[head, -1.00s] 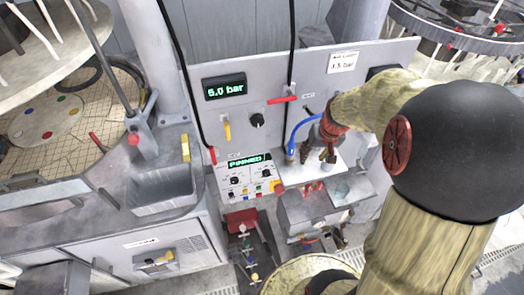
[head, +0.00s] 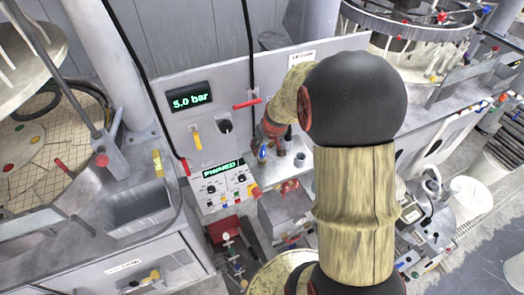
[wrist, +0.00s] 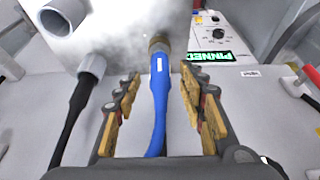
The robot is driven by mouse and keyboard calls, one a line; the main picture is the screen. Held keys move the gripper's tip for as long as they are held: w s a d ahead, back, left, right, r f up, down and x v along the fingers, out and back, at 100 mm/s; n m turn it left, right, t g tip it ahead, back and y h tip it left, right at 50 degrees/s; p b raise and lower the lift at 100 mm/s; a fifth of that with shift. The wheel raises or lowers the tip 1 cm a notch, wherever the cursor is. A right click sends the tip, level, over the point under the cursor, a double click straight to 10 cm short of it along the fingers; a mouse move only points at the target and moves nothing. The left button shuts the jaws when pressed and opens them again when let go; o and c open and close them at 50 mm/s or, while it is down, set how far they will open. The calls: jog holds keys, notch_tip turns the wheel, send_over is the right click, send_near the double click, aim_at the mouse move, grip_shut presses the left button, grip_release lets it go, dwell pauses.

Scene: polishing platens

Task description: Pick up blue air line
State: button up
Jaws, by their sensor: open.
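The blue air line (wrist: 158,110) shows in the wrist view, running up from the bottom centre to a brass fitting (wrist: 159,43) on a pale block. My gripper (wrist: 160,82) is open, with one yellow-padded finger on each side of the line. A gap shows on both sides, and neither finger visibly touches it. My wrist and arm hide the rest of the line there.
A black line (wrist: 77,115) with a grey end hangs left of the gripper, near another blue-grey port (wrist: 62,16). The panel (head: 215,140) has a 5.0 bar display (head: 190,96), red and yellow levers and a control box (head: 220,184) close by.

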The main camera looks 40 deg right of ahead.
jog(key=x, duration=0.3)
jog(key=shift+r, duration=0.1)
jog(key=shift+c, duration=1.4)
jog(key=c, duration=0.8)
